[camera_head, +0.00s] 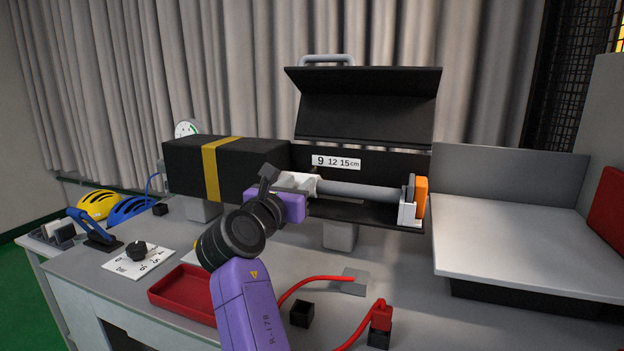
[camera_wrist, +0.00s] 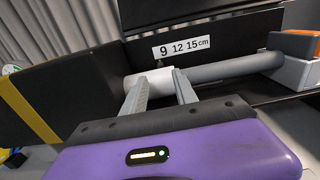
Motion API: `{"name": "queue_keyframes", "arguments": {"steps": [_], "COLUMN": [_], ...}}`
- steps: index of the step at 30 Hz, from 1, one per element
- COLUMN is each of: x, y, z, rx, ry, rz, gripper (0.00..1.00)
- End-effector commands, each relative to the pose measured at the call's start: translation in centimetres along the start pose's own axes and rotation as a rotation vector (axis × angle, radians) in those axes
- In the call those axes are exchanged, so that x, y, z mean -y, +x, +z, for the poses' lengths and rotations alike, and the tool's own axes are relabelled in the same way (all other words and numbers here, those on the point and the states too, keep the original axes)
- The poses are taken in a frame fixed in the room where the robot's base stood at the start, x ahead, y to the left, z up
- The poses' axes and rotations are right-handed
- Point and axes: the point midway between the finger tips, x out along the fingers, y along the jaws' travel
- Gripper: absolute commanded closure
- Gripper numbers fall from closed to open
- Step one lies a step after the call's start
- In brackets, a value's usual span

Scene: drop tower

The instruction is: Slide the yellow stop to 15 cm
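I see no separate yellow stop; the only yellow near the mechanism is a band (camera_head: 209,170) around the long black box, also in the wrist view (camera_wrist: 28,110). A grey rod (camera_head: 360,191) runs right from the box, with a white collar (camera_wrist: 150,83) at its left end. The scale plate (camera_head: 336,163) behind reads 9, 12, 15 cm, and 9 looks largest. A small dark tip (camera_wrist: 161,67) rises above the collar, below the scale. My gripper (camera_wrist: 160,76) has its fingers apart, at the collar. Whether they touch it is unclear.
A raised black lid (camera_head: 368,105) with a handle stands above the rod. White and orange blocks (camera_head: 421,196) close its right end. The grey platform (camera_head: 520,235) at right is bare.

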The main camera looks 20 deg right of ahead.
Motion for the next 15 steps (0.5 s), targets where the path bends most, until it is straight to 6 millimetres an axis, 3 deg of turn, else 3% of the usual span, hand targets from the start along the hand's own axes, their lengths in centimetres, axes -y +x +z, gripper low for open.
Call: {"name": "queue_keyframes", "arguments": {"steps": [9,15], "x": [0.1,0.1], "y": [4.9,6.6], "z": [0.2,0.1], "rx": [-0.001,-0.001], "ry": [0.002,0.003], "rz": [-0.001,-0.001], "gripper": [0.65,0.65]}}
